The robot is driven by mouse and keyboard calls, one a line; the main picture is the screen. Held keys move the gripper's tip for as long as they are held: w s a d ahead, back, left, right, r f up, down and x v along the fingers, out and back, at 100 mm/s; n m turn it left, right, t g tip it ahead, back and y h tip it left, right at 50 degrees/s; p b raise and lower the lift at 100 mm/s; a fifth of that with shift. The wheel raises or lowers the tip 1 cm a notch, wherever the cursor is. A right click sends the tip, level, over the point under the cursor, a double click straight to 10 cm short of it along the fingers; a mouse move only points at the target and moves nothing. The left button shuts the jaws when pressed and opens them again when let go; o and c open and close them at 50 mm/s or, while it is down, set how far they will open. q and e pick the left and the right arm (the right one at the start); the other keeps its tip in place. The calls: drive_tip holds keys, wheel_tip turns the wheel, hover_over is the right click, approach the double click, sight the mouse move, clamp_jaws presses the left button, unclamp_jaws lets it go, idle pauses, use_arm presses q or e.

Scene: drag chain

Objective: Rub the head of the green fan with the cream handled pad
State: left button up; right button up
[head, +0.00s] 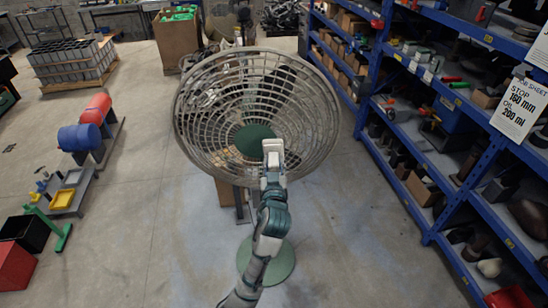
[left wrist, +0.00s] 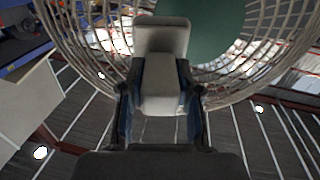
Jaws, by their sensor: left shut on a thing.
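The fan (head: 205,122) stands upright in the middle of the head view, with a round grey wire cage, a green centre disc (head: 250,138) and a green round base (head: 281,262). My left gripper (head: 272,178) is in front of the lower cage, shut on the cream handled pad (head: 273,148). The pad points up and overlaps the right edge of the green disc. In the left wrist view the pad (left wrist: 162,40) sits between both fingers, with the cage and green disc (left wrist: 215,25) behind it. I cannot tell whether the pad touches the cage. My right gripper is out of view.
Blue shelving (head: 440,150) full of parts runs along the right. Red and blue drums (head: 80,137), small coloured bins and a red box (head: 14,268) stand at the left. A cardboard box (head: 176,40) is behind the fan. The grey floor beside the fan is clear.

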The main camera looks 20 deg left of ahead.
sight(274, 170)
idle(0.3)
use_arm(q)
drive_tip(key=shift+v, duration=1.6)
drive_tip(key=shift+w, duration=0.1)
